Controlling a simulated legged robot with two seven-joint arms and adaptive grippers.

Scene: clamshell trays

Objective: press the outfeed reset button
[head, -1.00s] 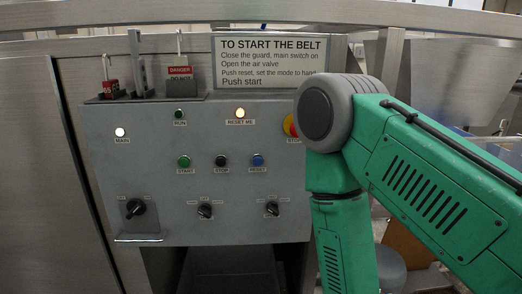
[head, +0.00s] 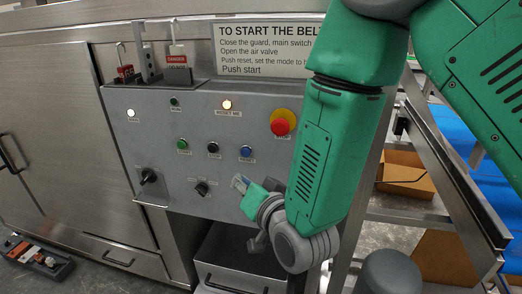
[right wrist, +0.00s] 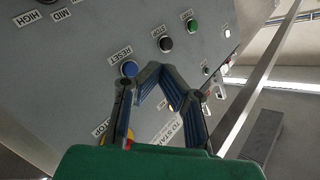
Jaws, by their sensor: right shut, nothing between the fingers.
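The blue reset button (head: 246,151) sits on the grey control panel (head: 150,107), at the right end of a row with the green start and black stop buttons. In the right wrist view the blue button (right wrist: 129,69) shows beside my finger tips, labelled RESET. My right gripper (head: 240,184) is shut and empty, below the blue button in the head view. In the right wrist view its fingers (right wrist: 151,75) point at the panel face. I see no contact with the button; the gap to the panel is hard to judge. My left gripper is out of view.
The amber RESET ME lamp (head: 227,104) and the white main lamp (head: 131,113) are lit. A red stop knob (head: 281,126) is up and right of the reset button. Selector knobs (head: 202,188) sit below. An open drawer (head: 235,262) lies under the panel.

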